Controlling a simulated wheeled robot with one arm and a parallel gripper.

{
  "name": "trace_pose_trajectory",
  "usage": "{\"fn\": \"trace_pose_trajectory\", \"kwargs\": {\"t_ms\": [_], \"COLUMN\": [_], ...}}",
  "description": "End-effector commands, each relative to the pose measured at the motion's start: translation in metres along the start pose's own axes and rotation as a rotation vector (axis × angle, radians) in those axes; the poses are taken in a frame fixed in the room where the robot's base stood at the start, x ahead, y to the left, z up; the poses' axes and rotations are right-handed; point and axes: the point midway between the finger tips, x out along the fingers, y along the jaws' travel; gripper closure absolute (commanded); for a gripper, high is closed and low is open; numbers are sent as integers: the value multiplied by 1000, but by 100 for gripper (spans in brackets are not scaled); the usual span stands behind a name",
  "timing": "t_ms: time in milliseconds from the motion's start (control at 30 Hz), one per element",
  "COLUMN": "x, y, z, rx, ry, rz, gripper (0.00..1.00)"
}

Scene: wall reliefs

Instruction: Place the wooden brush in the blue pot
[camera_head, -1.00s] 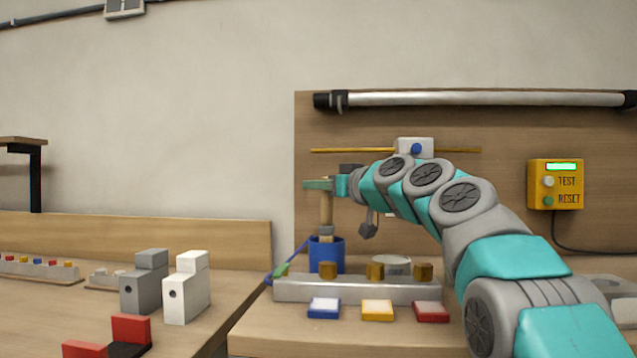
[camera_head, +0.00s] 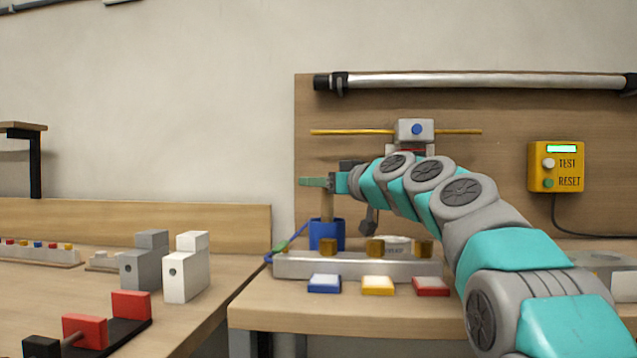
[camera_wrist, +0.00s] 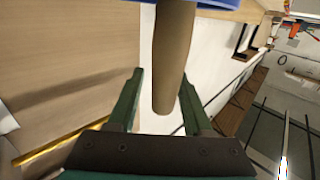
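The blue pot (camera_head: 327,236) stands at the left end of the bench, behind a grey block. The wooden brush is upright with its lower end inside the pot; its brown handle (camera_head: 327,207) sticks up, and the bristles are hidden. My gripper (camera_head: 314,182) is at the top of the handle. In the wrist view the handle (camera_wrist: 173,60) lies between the two green fingers (camera_wrist: 160,75). A clear gap shows at the left finger; the right one is close to or overlaps the handle. The pot's blue rim shows at the top edge.
A grey block (camera_head: 350,266) with brass knobs lies in front of the pot. Blue, yellow and red buttons (camera_head: 378,286) sit before it. A blue-and-green cord-like item (camera_head: 283,246) is left of the pot.

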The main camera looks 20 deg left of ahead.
Motion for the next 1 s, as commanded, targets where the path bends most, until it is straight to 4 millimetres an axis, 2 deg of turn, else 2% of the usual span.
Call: {"fn": "trace_pose_trajectory", "kwargs": {"t_ms": [100,667,767,1000], "x": [0,-1,-7,-40], "y": [0,0,0,-1], "z": [0,0,2,3], "rx": [0,0,-1,-3], "ry": [0,0,2,3], "rz": [0,0,1,0], "gripper": [39,39,39,39]}}
